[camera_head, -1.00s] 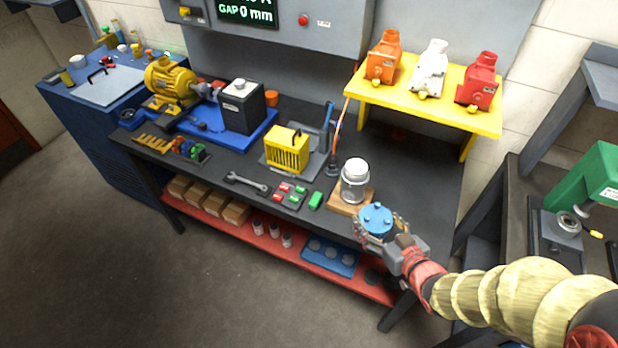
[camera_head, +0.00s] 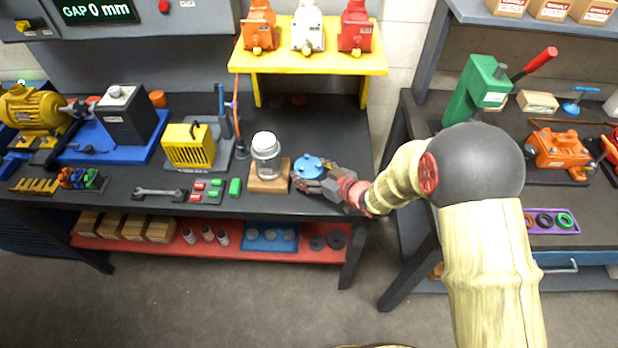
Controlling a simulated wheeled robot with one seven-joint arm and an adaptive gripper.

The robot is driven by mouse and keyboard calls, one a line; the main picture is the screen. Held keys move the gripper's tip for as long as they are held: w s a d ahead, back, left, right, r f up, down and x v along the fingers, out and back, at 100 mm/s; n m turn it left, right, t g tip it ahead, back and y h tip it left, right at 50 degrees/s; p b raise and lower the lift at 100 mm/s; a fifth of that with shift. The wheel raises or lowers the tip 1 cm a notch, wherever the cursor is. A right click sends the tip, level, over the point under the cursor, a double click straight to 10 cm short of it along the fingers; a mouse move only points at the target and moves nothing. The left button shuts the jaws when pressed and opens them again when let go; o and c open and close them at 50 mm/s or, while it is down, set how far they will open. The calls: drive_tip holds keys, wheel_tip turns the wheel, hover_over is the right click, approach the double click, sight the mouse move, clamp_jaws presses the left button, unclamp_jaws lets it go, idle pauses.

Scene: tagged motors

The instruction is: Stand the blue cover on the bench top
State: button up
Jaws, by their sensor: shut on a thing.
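The blue cover (camera_head: 309,165) is a round blue piece with a small knob on top, at the right part of the dark bench top (camera_head: 240,110). My gripper (camera_head: 312,180) is shut on it, coming in from the right. The cover looks about level. Its lower part is hidden by the fingers, and I cannot tell whether it touches the bench top.
A yellow shelf (camera_head: 300,60) with motors is behind. A yellow cage (camera_head: 188,146) stands further left. Bare bench top lies behind and right of the cover.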

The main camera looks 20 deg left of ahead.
sight(309, 175)
drive_tip(key=shift+w+f, duration=0.35)
drive_tip(key=shift+f+b, duration=0.7)
drive_tip(key=shift+f, duration=0.8)
drive_tip(key=shift+f, duration=0.25)
drive_tip(key=o, duration=1.4)
drive_tip(key=shift+r, duration=0.3)
drive_tip(key=p+v, duration=0.2)
drive_tip(key=v, duration=1)
drive_tip(key=shift+f, duration=0.15)
